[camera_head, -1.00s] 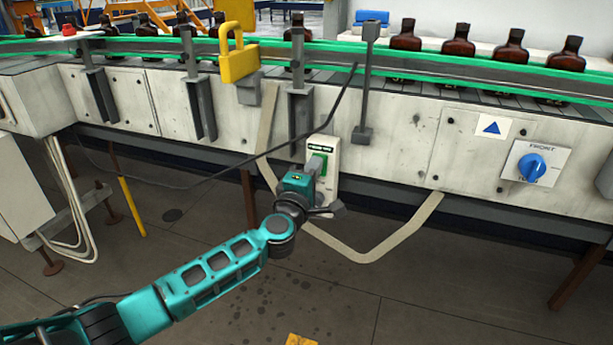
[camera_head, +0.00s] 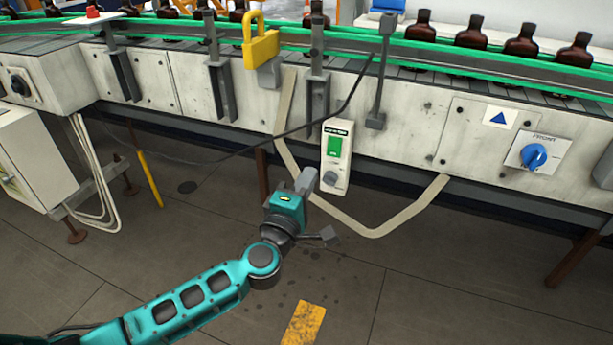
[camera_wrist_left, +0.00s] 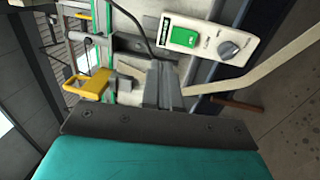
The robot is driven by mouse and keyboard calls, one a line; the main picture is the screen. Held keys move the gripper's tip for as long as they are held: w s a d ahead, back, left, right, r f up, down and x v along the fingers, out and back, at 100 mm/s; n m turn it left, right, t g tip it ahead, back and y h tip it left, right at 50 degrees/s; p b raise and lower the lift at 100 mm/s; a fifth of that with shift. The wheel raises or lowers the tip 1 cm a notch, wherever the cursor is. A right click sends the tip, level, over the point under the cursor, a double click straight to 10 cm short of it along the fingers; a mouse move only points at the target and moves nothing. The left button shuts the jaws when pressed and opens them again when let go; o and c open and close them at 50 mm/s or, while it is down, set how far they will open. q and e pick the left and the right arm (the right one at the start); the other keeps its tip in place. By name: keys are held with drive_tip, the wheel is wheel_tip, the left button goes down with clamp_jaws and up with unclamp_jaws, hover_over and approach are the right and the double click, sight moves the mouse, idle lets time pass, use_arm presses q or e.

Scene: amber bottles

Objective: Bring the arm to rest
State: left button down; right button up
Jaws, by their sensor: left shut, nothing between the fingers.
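My left arm (camera_head: 190,295) comes in from the lower left in the head view. Its gripper (camera_head: 304,181) is shut and empty, in front of and a little below left of the switch box. The gripper fingers also show in the left wrist view (camera_wrist_left: 164,85), closed together. The white switch box (camera_head: 336,157) hangs on the conveyor's front panel, with a green switch (camera_head: 334,147) and a grey round knob (camera_head: 330,178). The box shows at the top of the left wrist view (camera_wrist_left: 208,38), apart from the fingers. My right gripper is not in view.
A conveyor (camera_head: 400,128) with green rails carries several amber bottles (camera_head: 472,32). A yellow padlock (camera_head: 261,42) hangs on its front. A blue rotary switch (camera_head: 533,156) is at right. A beige strap (camera_head: 375,234) hangs low. The floor below is mostly open.

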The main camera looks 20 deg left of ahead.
use_arm(q)
drive_tip(key=shift+s, duration=0.1)
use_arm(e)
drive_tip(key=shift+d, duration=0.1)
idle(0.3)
use_arm(q)
drive_tip(key=s+d+f+m+g+h+p, duration=0.3)
drive_tip(key=s+d+m+h+p, duration=0.25)
drive_tip(key=s+m, duration=0.65)
drive_tip(key=s+a+f+m+g+y+p, duration=0.1)
drive_tip(key=s+a+f+m+g+y, duration=0.3)
drive_tip(key=s+f+m, duration=0.4)
drive_tip(key=shift+s+a+f+g+p, duration=0.35)
drive_tip(key=shift+s+a+f+g, duration=0.4)
drive_tip(key=shift+s+f, duration=0.3)
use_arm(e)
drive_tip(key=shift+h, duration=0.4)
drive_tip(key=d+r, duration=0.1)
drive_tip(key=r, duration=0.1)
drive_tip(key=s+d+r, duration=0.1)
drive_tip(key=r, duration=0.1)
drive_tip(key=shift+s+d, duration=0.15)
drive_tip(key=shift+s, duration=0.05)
use_arm(q)
drive_tip(key=shift+d+r, duration=0.1)
drive_tip(key=shift+r, duration=0.05)
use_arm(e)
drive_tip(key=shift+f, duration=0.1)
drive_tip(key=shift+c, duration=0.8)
